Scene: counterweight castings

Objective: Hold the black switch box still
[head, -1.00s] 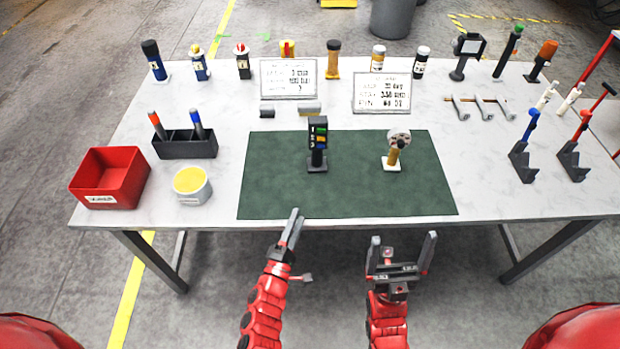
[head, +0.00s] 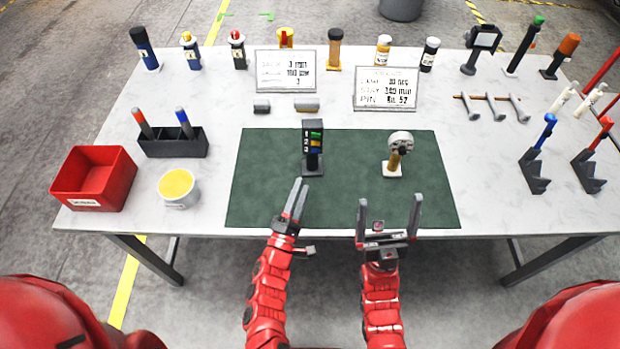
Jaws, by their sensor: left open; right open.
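The black switch box (head: 312,148) stands upright on the green mat (head: 265,190), left of the mat's middle. Its front shows a column of small coloured parts, green, blue and yellow. My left gripper (head: 299,192) is at the mat's front part, just in front of and below the box in the picture. It is seen nearly edge-on, open, and appears apart from the box. My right gripper (head: 390,215) is open and empty at the mat's front edge, to the right of the box. Both grippers hold nothing.
A round grey-faced piece on a yellow post (head: 396,153) stands on the mat's right. A red bin (head: 95,178), a yellow-topped tub (head: 178,188) and a black pen holder (head: 173,142) are at left. Two sign cards (head: 386,89) and several bottles stand behind. The mat's middle is clear.

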